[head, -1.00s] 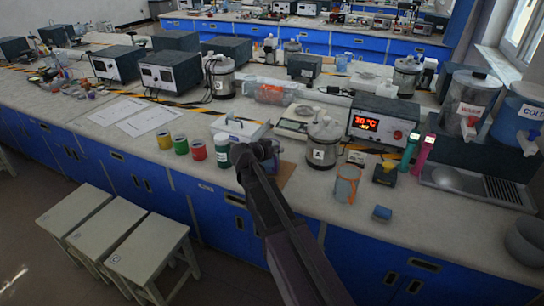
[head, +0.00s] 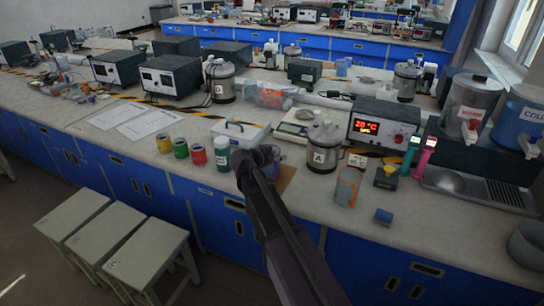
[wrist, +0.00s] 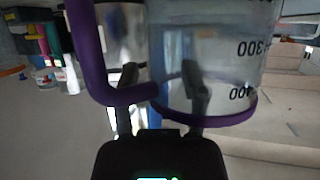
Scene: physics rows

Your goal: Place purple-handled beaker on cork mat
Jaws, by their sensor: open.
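The purple-handled beaker (wrist: 215,50) fills the upper middle of the wrist view, close up and clear, with upside-down volume marks. Its purple handle (wrist: 90,55) is at its left and a purple rim curves along its lower edge. My gripper (wrist: 160,85) is open; one finger overlaps the handle's end and the other overlaps the glass. I cannot tell whether either touches. In the head view my gripper (head: 264,156) is over the bench's front part and hides most of the beaker. A brown patch, apparently the cork mat (head: 286,176), shows just right of it.
A green-labelled jar (head: 222,154) and red, green and yellow jars stand left of my gripper. A white-lidded box (head: 240,131) is behind it.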

